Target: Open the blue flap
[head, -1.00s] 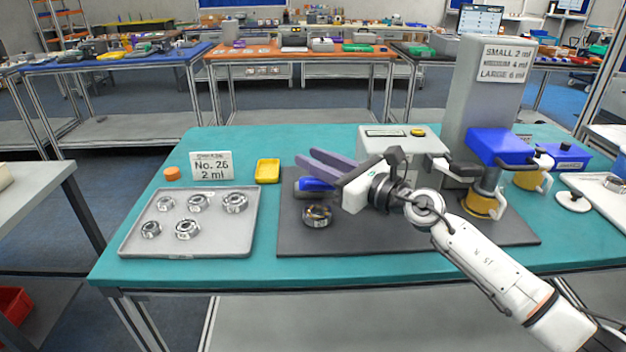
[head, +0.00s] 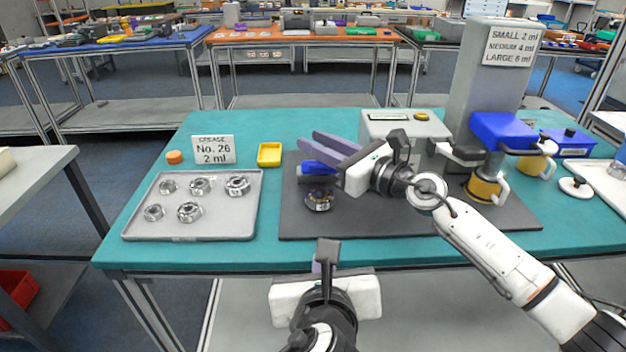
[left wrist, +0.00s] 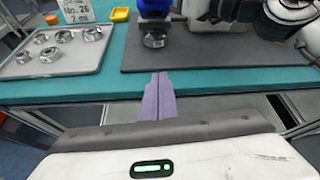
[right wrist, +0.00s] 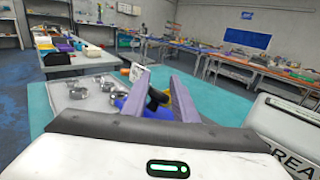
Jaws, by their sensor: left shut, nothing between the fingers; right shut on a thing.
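A small blue part (head: 318,168), which looks like the blue flap, tops a dark block on the black mat. It also shows in the left wrist view (left wrist: 155,8). My right gripper (head: 332,146) reaches in from the right, its lavender fingers directly over and behind the blue part. In the right wrist view its fingers (right wrist: 162,94) are apart, with a dark and blue object between them, partly hidden. A metal ring bearing (head: 319,199) sits just in front of the block. My left gripper (head: 325,262) is shut and empty in front of the table, its fingertips (left wrist: 158,82) together.
A grey tray (head: 140,232) with several bearings lies left, beside a grease sign (head: 212,150) and a yellow bin (head: 269,154). A grey machine (head: 490,85) with a blue head (head: 503,131) stands right. Free teal tabletop lies between tray and mat.

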